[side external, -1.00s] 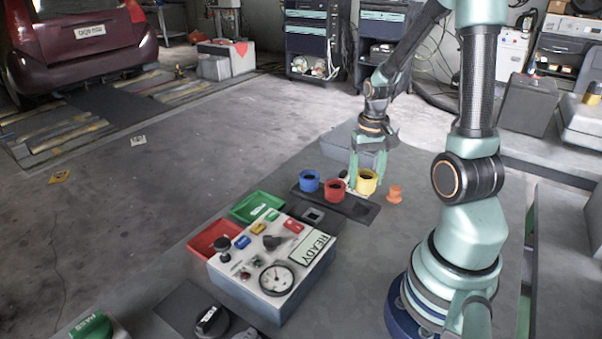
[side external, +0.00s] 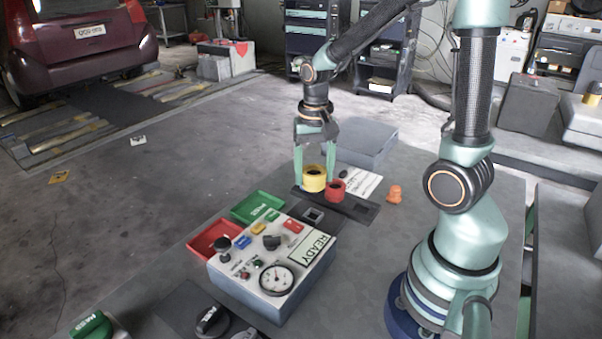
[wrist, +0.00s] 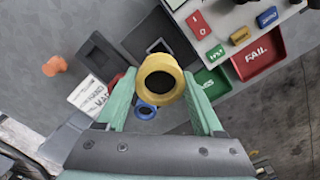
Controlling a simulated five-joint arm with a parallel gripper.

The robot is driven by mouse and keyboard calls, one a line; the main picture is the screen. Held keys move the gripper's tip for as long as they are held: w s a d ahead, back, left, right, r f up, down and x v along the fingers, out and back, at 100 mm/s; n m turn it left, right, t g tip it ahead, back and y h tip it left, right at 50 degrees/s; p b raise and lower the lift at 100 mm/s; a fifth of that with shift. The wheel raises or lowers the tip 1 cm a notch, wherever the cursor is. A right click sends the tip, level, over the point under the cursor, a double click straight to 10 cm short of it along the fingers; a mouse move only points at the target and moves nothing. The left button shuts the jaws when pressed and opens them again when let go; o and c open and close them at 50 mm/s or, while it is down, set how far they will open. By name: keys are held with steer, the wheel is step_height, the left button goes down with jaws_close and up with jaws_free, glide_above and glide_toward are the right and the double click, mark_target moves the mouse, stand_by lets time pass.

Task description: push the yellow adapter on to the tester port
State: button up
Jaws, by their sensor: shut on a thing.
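My gripper (side external: 314,172) is shut on the yellow adapter (side external: 314,184), a short ring with a dark bore. In the wrist view the adapter (wrist: 160,80) sits between the two green fingers (wrist: 160,110), its open end facing the camera. In the side view it is over the left end of the dark rack, left of the red adapter (side external: 336,192). Whether it clears the rack is hard to tell. The blue adapter (wrist: 146,111) shows beyond it in the wrist view and is hidden in the side view. The dark square port (side external: 313,215) lies in front of the rack.
The tester box (side external: 272,262) with gauge and READY label stands in front, beside a green tray (side external: 257,207) and a red tray (side external: 214,239). A grey box (side external: 361,144) stands behind.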

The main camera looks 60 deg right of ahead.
steer(key=shift+f, duration=3.15)
steer(key=shift+f, duration=0.9)
steer(key=o, duration=1.4)
step_height(320, 180, up, 12)
steer(key=shift+a+r, duration=0.1)
steer(key=shift+s+a+r+n+t, duration=0.5)
steer(key=shift+a+r+n+t, duration=0.45)
steer(key=shift+a+r+n, duration=0.45)
steer(key=shift+s+a+r+n+t, duration=0.5)
steer(key=shift+a+r+n+t, duration=0.55)
steer(key=shift+a+n, duration=0.5)
steer(key=shift+s+a+r+n+t, duration=0.5)
steer(key=shift+a+r+n+t, duration=0.3)
steer(key=shift+a+r+n, duration=0.65)
